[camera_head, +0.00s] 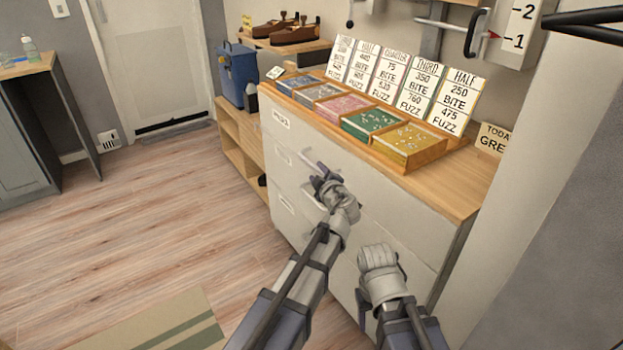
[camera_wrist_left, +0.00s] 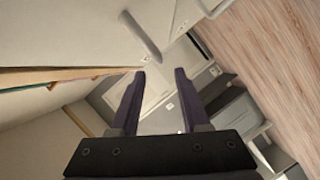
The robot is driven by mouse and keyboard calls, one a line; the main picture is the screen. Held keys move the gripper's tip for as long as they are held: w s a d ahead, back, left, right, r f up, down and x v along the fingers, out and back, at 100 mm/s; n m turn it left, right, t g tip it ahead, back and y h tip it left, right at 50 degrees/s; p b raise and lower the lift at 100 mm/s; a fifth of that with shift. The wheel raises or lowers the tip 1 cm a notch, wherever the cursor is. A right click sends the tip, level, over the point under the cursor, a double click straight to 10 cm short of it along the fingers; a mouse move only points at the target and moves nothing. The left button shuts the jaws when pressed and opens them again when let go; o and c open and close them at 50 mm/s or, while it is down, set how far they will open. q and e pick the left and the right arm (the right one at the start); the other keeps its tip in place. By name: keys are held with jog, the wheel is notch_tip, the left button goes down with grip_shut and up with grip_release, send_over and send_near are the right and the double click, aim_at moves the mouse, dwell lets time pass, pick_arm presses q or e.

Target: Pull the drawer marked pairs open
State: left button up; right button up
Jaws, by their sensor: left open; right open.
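The white drawer chest (camera_head: 400,215) stands under a wooden top, with label plates on the left of its drawer fronts. The top plate (camera_head: 281,119) and middle plate (camera_head: 283,156) are too small to read surely, so I cannot tell which drawer is marked pairs. The drawers look shut. My left gripper (camera_head: 319,178) is open and empty at the middle drawer front, close to a bar handle (camera_head: 314,160). In the left wrist view a grey bar handle (camera_wrist_left: 140,36) lies just beyond the open fingertips (camera_wrist_left: 160,76), not between them. My right gripper (camera_head: 363,302) is open, low before the chest.
Colored sample trays (camera_head: 344,105) and price cards (camera_head: 425,88) stand on the wooden top (camera_head: 455,178). A low shelf (camera_head: 243,150) with a blue box (camera_head: 238,73) adjoins the chest at left.

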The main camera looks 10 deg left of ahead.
aim_at(313, 167)
pick_arm(q)
jog(key=shift+w+f, duration=0.1)
jog(key=shift+w, duration=0.05)
jog(key=b+x, duration=0.1)
jog(key=x, duration=0.6)
jog(key=shift+w+f+b, duration=0.1)
jog(key=shift+w+b, duration=0.25)
grip_shut()
dwell(1.2)
